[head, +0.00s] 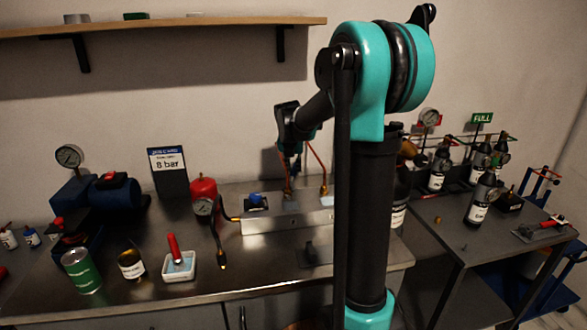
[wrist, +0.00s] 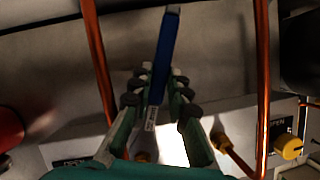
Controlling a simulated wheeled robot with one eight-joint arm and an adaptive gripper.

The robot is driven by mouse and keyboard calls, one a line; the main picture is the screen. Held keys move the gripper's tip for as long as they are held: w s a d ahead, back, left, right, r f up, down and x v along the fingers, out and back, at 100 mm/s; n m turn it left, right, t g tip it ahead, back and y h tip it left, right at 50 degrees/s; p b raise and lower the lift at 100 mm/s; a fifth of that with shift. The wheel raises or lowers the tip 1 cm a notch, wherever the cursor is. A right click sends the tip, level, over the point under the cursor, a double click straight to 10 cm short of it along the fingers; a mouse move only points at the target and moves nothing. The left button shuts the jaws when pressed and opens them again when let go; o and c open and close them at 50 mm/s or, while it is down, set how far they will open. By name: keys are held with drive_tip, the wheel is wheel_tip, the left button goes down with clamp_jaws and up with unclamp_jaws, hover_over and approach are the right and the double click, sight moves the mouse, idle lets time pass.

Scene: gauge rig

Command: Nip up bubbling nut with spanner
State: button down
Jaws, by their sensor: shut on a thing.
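My gripper (wrist: 160,85) is shut on a slim blue-handled tool (wrist: 167,45), which appears to be the spanner. The tool stands nearly upright between the fingers in the wrist view, and its working end is not clearly seen. A brass nut (wrist: 222,141) sits at the foot of the right copper pipe, to the right of my fingers. Another brass fitting (wrist: 143,157) shows low between the fingers, partly hidden. I see no bubbles on either. In the head view my gripper (head: 291,165) is above the metal block (head: 270,224), close to the left pipe fitting.
A right copper pipe (head: 318,165) rises beside my gripper. A yellow knob (wrist: 291,148) is at the right. A white dish (head: 180,274) with a red-handled brush, a brown jar (head: 131,264) and a green can (head: 81,272) stand front left. Bottles crowd the right bench.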

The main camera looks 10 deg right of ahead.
drive_tip(key=shift+s+a, duration=0.2)
drive_tip(key=shift+s, duration=0.25)
idle(0.3)
drive_tip(key=c, duration=2)
unclamp_jaws()
clamp_jaws()
drive_tip(key=shift+s+d+m+h, duration=0.2)
drive_tip(key=shift+s+d+m, duration=0.05)
drive_tip(key=shift+d+m, duration=0.3)
drive_tip(key=shift+s+d+m+h, duration=0.2)
drive_tip(key=shift+s+d+m, duration=0.05)
drive_tip(key=shift+d+m, duration=0.3)
drive_tip(key=shift+w+a+n+y, duration=0.3)
drive_tip(key=shift+w+a+n, duration=0.05)
drive_tip(key=shift+a+n, duration=0.45)
drive_tip(key=shift+w, duration=0.1)
